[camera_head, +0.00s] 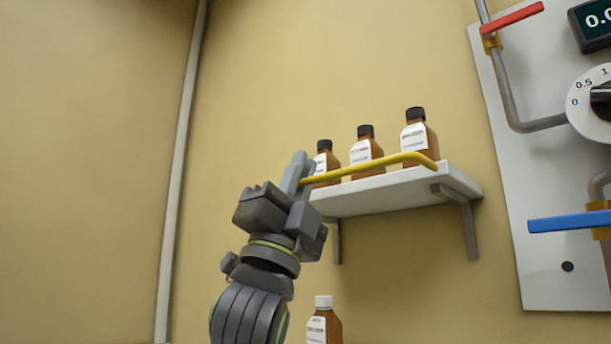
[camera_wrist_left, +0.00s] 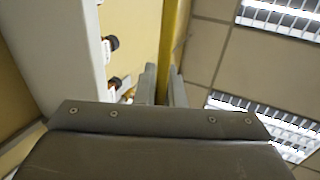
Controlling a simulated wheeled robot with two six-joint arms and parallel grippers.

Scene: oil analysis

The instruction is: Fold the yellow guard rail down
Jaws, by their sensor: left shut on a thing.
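The yellow guard rail (camera_head: 375,166) runs along the front of a white wall shelf (camera_head: 400,184), a little above its surface and in front of the bottles. My left gripper (camera_head: 303,172) is shut on the rail near its left end. In the left wrist view the rail (camera_wrist_left: 173,40) passes between the two fingers of the left gripper (camera_wrist_left: 164,84). The exact contact is partly hidden by the fingers in the head view. My right gripper is not in view.
Brown bottles with black caps (camera_head: 417,135) stand on the shelf behind the rail. A white-capped bottle (camera_head: 324,322) stands below. A grey-white panel (camera_head: 520,200) with a red handle (camera_head: 512,20), a blue handle (camera_head: 570,222) and a dial (camera_head: 590,100) is at right. The left wall is clear.

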